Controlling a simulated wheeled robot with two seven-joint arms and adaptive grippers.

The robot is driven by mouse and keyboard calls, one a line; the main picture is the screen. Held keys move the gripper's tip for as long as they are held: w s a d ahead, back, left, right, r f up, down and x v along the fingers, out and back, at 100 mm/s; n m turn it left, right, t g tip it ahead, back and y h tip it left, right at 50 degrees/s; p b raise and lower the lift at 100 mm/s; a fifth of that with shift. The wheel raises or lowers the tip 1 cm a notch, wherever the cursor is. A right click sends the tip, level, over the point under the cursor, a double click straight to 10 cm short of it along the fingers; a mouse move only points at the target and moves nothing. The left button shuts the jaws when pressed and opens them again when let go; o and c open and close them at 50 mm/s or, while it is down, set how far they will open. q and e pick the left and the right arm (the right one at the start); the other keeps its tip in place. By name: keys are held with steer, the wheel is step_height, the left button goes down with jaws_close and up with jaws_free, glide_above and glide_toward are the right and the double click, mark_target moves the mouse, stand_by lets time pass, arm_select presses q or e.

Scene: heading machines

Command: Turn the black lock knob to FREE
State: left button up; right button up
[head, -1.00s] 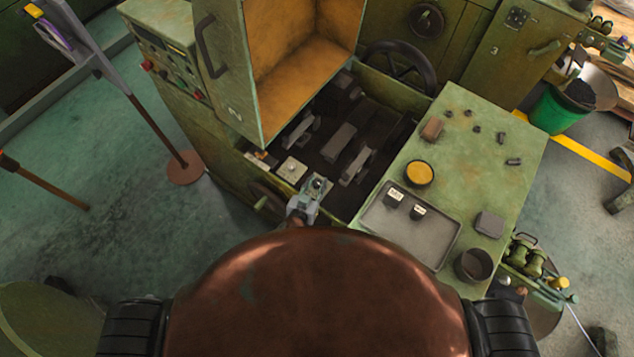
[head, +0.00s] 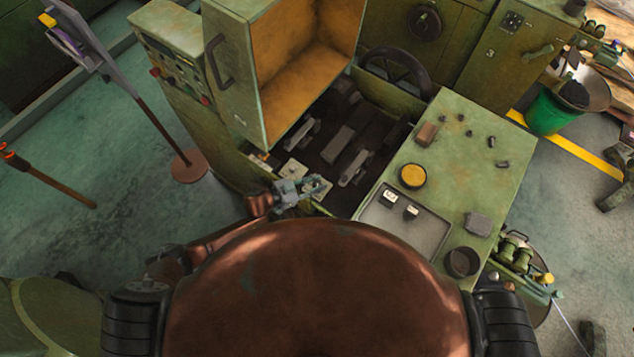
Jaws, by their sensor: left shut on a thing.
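My left gripper (head: 316,186) reaches in from the left, over the near left corner of the open machine bay. Its fingers are shut at the small pale plates there, on what appears to be the black lock knob. The fingers cover the knob, so its pointer and any FREE marking cannot be read. A pale square plate (head: 293,169) shows just behind the gripper. My right gripper is not in view.
The raised green guard (head: 228,75) with an orange inside stands behind the bay. Right of the bay, a green top (head: 460,165) carries a grey tray (head: 425,240), a yellow-topped tin (head: 413,176) and a dark cup (head: 462,263). A post (head: 160,125) stands left.

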arm_select(q)
steer(key=shift+w+a+f+m+g+h+b, duration=0.15)
steer(key=shift+w+m+g+h+b, duration=0.2)
steer(key=shift+m+g, duration=0.25)
steer(key=m+g+b, duration=0.4)
steer(key=g+b, duration=0.1)
steer(key=b, duration=0.3)
steer(key=m+g+b, duration=0.5)
steer(key=b, duration=0.3)
steer(key=shift+s+f+g, duration=0.15)
steer(key=shift+g, duration=0.15)
steer(key=shift+r+m+g+b, duration=0.25)
steer(key=shift+m+g+b, duration=0.2)
steer(key=shift+b, duration=0.3)
steer(key=shift+d, duration=0.2)
steer(key=o, duration=1.2)
steer(key=shift+c, duration=0.2)
steer(key=shift+o, duration=0.2)
